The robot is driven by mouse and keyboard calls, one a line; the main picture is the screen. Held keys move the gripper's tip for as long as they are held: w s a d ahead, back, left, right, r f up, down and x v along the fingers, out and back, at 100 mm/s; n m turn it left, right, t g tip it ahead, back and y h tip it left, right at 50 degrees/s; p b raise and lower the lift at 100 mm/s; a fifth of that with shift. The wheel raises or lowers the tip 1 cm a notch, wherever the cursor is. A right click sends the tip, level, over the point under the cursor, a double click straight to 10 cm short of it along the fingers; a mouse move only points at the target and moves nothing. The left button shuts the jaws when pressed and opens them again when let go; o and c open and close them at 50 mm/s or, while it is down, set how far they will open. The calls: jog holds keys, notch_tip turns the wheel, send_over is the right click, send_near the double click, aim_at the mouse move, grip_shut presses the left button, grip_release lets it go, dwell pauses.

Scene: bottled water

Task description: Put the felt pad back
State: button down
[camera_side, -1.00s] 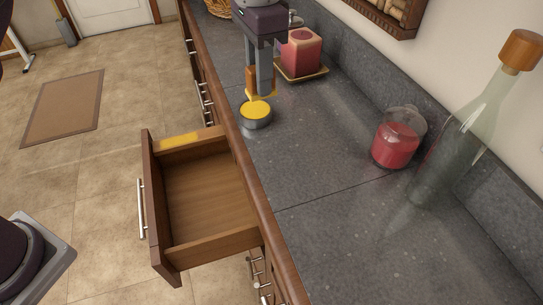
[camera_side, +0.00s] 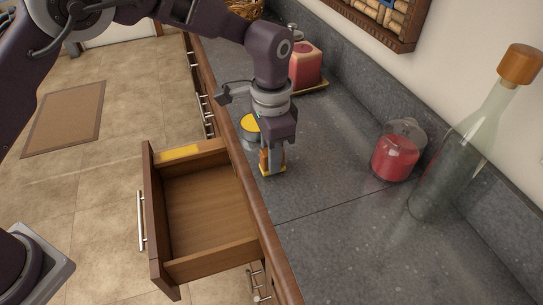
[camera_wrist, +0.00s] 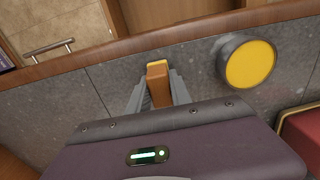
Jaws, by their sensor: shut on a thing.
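My gripper (camera_side: 272,150) is shut on the felt pad (camera_side: 273,171), a small brown block with a yellow base. In the wrist view the block (camera_wrist: 159,86) sits between both fingers, with yellow at its far end. The pad is at or just above the grey counter near its wooden front edge; I cannot tell whether it touches. A round metal tin (camera_side: 248,126) with a yellow filling stands on the counter behind the gripper, partly hidden by the arm. It is clear in the wrist view (camera_wrist: 250,64), to the right of the pad.
An open, empty wooden drawer (camera_side: 208,205) juts out beside the counter, with a yellow patch (camera_side: 180,153) on its far wall's top. A red candle jar (camera_side: 395,153) and a corked glass bottle (camera_side: 462,150) stand at right. A red block candle (camera_side: 305,66) is behind.

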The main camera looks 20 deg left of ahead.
jog(key=shift+f, duration=0.3)
jog(key=c, duration=1.2)
grip_release()
jog(key=shift+f, duration=0.1)
jog(key=shift+o, duration=0.2)
